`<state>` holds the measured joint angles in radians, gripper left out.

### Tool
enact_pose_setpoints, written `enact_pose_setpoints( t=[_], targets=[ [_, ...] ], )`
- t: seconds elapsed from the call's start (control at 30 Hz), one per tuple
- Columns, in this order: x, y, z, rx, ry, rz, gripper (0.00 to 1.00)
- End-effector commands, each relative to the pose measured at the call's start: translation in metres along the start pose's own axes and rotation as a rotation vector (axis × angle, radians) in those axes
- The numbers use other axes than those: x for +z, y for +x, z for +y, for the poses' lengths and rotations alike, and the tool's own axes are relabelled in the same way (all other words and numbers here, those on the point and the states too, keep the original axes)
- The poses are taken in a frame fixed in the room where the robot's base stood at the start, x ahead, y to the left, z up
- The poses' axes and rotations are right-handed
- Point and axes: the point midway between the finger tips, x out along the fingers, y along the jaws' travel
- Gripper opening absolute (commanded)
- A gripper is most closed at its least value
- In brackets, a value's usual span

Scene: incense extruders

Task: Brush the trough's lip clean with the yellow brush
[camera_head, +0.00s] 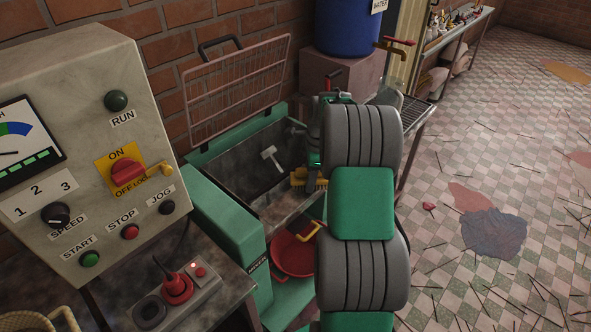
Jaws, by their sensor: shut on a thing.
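The yellow brush (299,178) is at the right end of the dark metal trough (226,160), near its front lip. My gripper (313,176) is shut on the brush. My arm hides the right part of the brush and the trough's right end. I cannot tell whether the bristles touch the lip. A pale T-shaped piece (271,157) shows inside the trough, and its wire guard (238,90) stands raised behind.
A control panel (80,130) stands close on the left, with a small red-lever box (175,290) below it. A red basin (291,254) sits below the trough's front. A blue water barrel (347,25) stands behind. Sticks litter the tiled floor (450,240) at right.

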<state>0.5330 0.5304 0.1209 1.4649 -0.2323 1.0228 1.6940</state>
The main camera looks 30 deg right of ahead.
Motion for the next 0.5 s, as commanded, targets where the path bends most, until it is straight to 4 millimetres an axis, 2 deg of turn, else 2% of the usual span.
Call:
enact_pose_setpoints(
  t=[0.43,0.5],
  targets=[
    [-0.026,-0.002,-0.020,0.000,-0.011,0.000,0.13],
    [-0.028,0.002,-0.020,-0.001,-0.009,0.000,0.13]
  ],
)
